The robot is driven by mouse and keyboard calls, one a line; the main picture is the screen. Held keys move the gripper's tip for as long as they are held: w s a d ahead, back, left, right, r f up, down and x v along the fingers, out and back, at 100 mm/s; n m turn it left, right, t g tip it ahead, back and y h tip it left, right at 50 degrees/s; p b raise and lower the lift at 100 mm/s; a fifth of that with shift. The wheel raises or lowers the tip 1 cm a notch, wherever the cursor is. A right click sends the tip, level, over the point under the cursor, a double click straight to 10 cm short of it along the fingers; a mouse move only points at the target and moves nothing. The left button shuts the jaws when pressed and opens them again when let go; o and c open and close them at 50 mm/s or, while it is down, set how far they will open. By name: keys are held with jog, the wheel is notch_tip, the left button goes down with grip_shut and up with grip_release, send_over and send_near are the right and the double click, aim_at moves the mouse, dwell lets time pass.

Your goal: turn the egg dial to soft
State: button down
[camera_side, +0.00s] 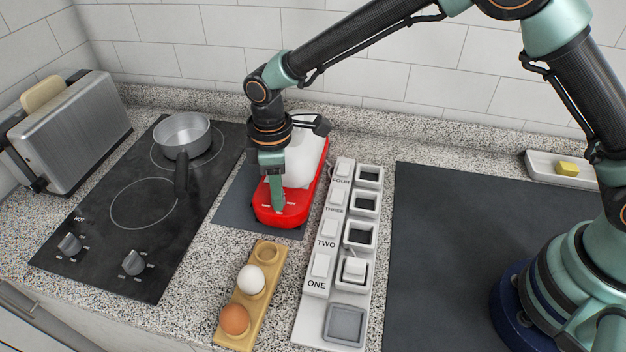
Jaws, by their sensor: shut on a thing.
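The red egg cooker (296,216) with a white top (305,160) stands on a dark mat at the middle of the counter. Small white lettering shows on its front, too small to read. My gripper (277,207) points down at the front of the cooker. It is shut on the egg dial there, and its jaws hide the dial, so I cannot tell its setting.
A wooden egg holder (268,253) with a white egg (251,279) and a brown egg (235,319) lies in front. A white switch panel (312,302) stands close on the right. A black hob (112,240) with a pan (181,136) and a toaster (70,133) are left.

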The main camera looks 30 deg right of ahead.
jog(key=m, duration=0.5)
jog(key=shift+m, duration=2.5)
jog(key=c, duration=0.6)
grip_release()
notch_tip(320, 180, up, 12)
